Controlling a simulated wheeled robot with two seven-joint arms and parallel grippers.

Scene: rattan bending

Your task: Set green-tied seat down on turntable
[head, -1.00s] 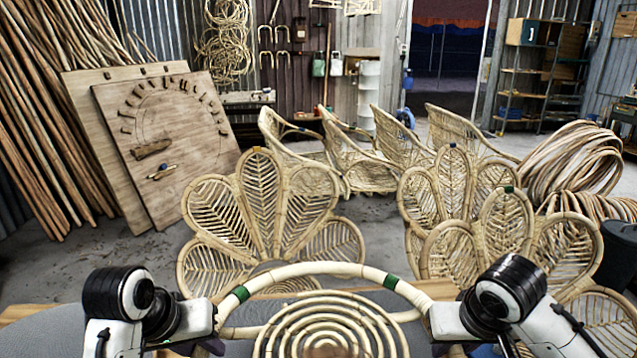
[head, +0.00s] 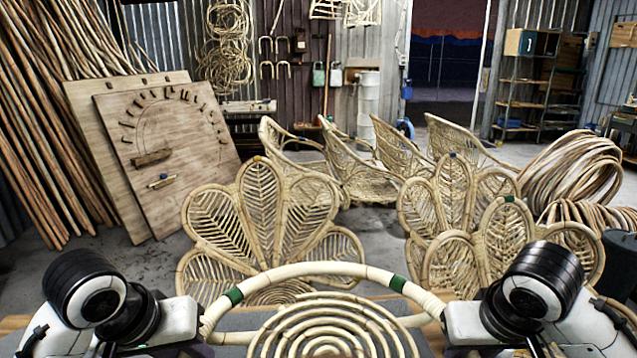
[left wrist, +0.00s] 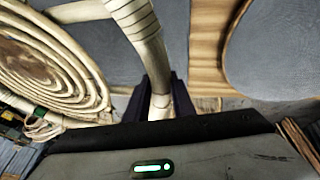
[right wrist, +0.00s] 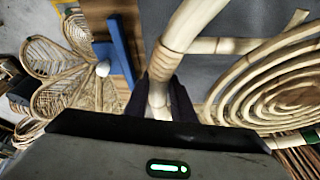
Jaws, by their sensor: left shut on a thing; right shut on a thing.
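The green-tied seat is a pale rattan hoop (head: 318,268) with green ties and a round spiral seat (head: 325,328), at the bottom middle of the head view. My left gripper (left wrist: 160,100) is shut on a rattan pole of the seat at its left side. My right gripper (right wrist: 158,100) is shut on a pole at its right side. The spiral also shows in the left wrist view (left wrist: 50,60) and the right wrist view (right wrist: 285,92). The grey surface below the seat may be the turntable; I cannot tell whether the seat touches it.
Petal-shaped rattan chair backs stand ahead at left (head: 262,215) and right (head: 505,235), close beyond the hoop. A wooden edge (left wrist: 208,50) borders the grey surface. Wooden boards (head: 165,160) lean at the left, and rattan coils (head: 575,170) lie at the right.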

